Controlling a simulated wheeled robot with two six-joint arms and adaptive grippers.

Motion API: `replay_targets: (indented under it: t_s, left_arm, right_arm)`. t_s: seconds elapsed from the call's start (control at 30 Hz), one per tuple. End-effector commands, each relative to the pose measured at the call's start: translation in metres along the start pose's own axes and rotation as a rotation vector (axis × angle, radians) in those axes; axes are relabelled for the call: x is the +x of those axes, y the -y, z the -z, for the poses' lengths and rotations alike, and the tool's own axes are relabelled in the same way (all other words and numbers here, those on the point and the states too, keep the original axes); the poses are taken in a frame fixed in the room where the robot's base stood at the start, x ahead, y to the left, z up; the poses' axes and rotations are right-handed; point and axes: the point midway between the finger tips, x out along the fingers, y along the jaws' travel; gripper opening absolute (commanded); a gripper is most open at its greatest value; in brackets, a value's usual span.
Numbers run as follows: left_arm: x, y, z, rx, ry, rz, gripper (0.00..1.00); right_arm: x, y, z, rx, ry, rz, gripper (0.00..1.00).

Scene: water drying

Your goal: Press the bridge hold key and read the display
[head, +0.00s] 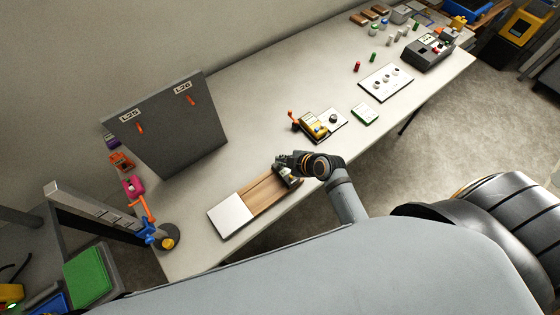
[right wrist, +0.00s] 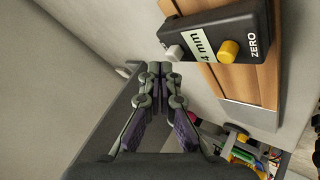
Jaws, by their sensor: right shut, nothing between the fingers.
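The bridge (right wrist: 225,30) is a dark box lying across a wooden board. It has a pale grey key (right wrist: 175,53), a yellow button (right wrist: 229,50) marked ZERO, and a light display (right wrist: 202,46) between them. The display shows "4 mm"; I cannot tell whether a character before the 4 is cut off. I see no hold label on the grey key. In the head view the bridge (head: 287,177) is partly behind my right gripper (head: 284,163). In the right wrist view the right gripper (right wrist: 160,68) is shut and empty, its tips close to the grey key; contact is unclear. My left gripper is not in view.
The wooden board (head: 262,193) has a white end plate (head: 231,217) near the table's front edge. A grey panel (head: 170,130) with orange hooks stands at the left. A yellow device (head: 314,126) stands behind the gripper. The table (head: 240,110) is clear between them.

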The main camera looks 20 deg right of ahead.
Motion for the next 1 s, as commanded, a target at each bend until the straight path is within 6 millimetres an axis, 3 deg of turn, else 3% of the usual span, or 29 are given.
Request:
replay_targets:
  t_s: [0.07, 0.43, 1.0]
  left_arm:
    - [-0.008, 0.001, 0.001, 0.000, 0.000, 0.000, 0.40]
    - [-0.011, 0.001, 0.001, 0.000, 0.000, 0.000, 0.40]
    - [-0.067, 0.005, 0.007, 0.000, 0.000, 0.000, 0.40]
  right_arm:
    - [-0.006, -0.004, 0.004, 0.000, 0.000, 0.000, 0.00]
    - [-0.008, -0.006, 0.005, 0.000, 0.000, 0.000, 0.00]
    - [-0.049, -0.035, 0.035, 0.000, 0.000, 0.000, 0.00]
